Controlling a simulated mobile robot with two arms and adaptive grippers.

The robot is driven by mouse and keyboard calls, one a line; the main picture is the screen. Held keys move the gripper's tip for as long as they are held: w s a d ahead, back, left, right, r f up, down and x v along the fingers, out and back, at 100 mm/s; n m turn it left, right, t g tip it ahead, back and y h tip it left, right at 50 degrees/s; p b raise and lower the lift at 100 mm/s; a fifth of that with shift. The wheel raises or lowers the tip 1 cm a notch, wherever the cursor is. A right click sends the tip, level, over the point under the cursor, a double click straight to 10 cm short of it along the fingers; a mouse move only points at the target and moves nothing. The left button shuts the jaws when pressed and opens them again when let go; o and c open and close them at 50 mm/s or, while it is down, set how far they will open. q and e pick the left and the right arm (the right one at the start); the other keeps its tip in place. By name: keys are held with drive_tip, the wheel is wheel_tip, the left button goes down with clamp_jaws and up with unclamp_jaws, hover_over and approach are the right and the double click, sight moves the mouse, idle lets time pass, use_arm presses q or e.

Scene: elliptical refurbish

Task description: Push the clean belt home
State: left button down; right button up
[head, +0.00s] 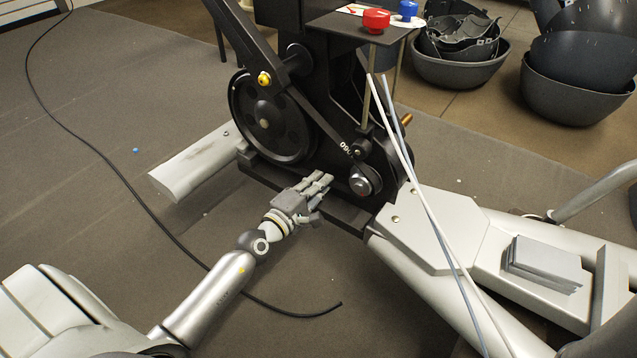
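The black belt (326,122) has a white marking and runs from near the large black pulley (268,122) down to the small pulley (361,182). Its upper run shows. I cannot tell whether it is fully seated on either pulley, and its lower run is hard to make out. My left gripper (322,197) is just below and left of the small pulley, over the black base of the frame. Its grey fingers point up and right, spread apart from the lower finger, with nothing visible between them. I cannot tell whether they touch the belt. My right gripper is out of view.
A small shelf (345,24) above the pulleys holds a red knob (375,20) and a blue knob (407,9). Pale cables (420,190) hang at the right. A black cord (130,190) lies on the mat. Dark shells (575,80) stand at the back right.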

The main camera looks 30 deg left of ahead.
use_arm(q)
drive_tip(key=shift+w, duration=0.1)
drive_tip(key=c, duration=1.6)
unclamp_jaws()
drive_tip(key=shift+o, duration=0.2)
drive_tip(key=s+a, duration=0.1)
drive_tip(key=s, duration=1.1)
drive_tip(key=shift+a, duration=0.35)
